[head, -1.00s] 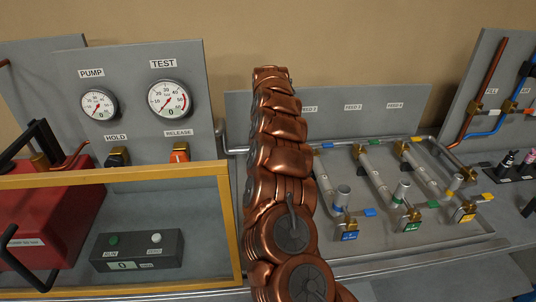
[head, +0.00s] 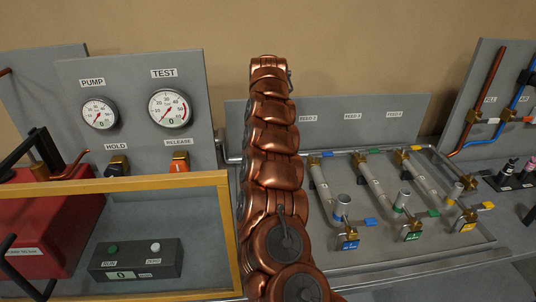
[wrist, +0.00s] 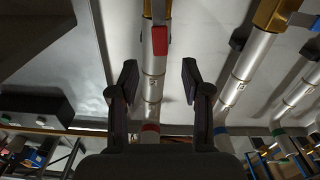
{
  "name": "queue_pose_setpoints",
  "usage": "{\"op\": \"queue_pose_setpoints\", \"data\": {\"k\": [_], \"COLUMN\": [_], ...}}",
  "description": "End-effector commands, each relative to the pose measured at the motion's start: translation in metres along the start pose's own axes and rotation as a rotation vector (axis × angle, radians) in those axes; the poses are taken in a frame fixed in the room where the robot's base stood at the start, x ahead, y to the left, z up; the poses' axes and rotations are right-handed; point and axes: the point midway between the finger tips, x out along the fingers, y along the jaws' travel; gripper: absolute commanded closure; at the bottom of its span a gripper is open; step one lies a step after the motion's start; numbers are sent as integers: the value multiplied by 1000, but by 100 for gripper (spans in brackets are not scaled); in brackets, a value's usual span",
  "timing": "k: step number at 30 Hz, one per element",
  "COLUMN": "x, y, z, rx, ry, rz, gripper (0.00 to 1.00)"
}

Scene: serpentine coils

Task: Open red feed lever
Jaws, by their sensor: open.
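The red feed lever (wrist: 160,39) shows in the wrist view as a short red handle on a silver pipe, near the top middle. A red band (wrist: 150,128) marks the same pipe lower down. My gripper (wrist: 159,80) is open and empty, its two dark fingers on either side of that pipe in the picture. The lever appears just beyond the fingertips; I cannot tell the depth gap. In the head view my copper arm hides the red lever and my gripper.
Neighbouring feed lines carry blue (head: 370,222), green (head: 433,213) and yellow (head: 486,206) levers. A yellow-framed enclosure (head: 228,230) stands left of my arm. Gauges (head: 169,108) are on the panel behind. Another pipe (wrist: 240,80) runs right of my gripper.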

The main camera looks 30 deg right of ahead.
Motion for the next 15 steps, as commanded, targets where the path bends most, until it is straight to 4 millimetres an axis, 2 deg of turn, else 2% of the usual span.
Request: {"op": "queue_pose_setpoints", "data": {"k": [9, 15], "x": [-27, -36], "y": [-1, -1], "z": [1, 1], "rx": [1, 0], "ry": [-3, -3], "rz": [-2, 3], "gripper": [52, 52]}}
